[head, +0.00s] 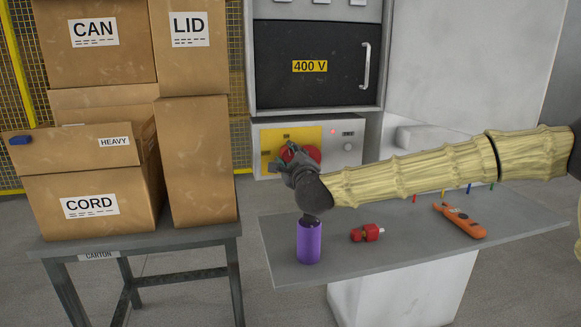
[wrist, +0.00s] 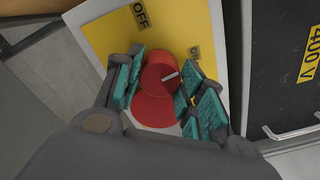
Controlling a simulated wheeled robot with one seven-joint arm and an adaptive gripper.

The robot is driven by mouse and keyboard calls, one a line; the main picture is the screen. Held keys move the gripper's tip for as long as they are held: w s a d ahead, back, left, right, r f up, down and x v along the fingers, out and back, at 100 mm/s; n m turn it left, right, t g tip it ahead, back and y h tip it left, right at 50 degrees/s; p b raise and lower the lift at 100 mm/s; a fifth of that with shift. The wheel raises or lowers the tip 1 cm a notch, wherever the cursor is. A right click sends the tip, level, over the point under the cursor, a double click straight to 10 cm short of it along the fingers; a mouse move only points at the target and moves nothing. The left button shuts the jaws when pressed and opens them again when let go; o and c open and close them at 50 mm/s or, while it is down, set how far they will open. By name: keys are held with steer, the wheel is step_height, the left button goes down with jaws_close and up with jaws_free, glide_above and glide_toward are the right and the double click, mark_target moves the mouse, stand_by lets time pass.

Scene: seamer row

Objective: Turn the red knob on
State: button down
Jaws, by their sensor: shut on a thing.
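The red knob (head: 312,153) is on a yellow plate (head: 270,141) on the front of the grey cabinet, partly hidden by my gripper (head: 287,165) in the head view. In the wrist view the knob (wrist: 155,82) sits between the teal finger pads of my gripper (wrist: 160,85), which are shut on it. A white pointer line on the knob points right and slightly up, roughly to the side of the ON label (wrist: 194,53). The OFF label (wrist: 141,15) is at the top of the plate.
A table (head: 400,240) below my arm holds a purple can (head: 308,242), a red object (head: 367,233) and an orange tool (head: 459,220). Cardboard boxes (head: 200,160) stand on a stand at left. A door handle (wrist: 292,132) shows right of the plate.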

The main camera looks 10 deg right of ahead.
steer(key=shift+f+m+b, duration=0.1)
steer(key=shift+m+b, duration=0.5)
steer(key=shift+m, duration=0.2)
steer(key=c, duration=0.9)
jaws_free()
steer(key=shift+d, duration=0.1)
steer(key=s, duration=0.8)
steer(key=s+d, duration=0.1)
steer(key=s, duration=0.3)
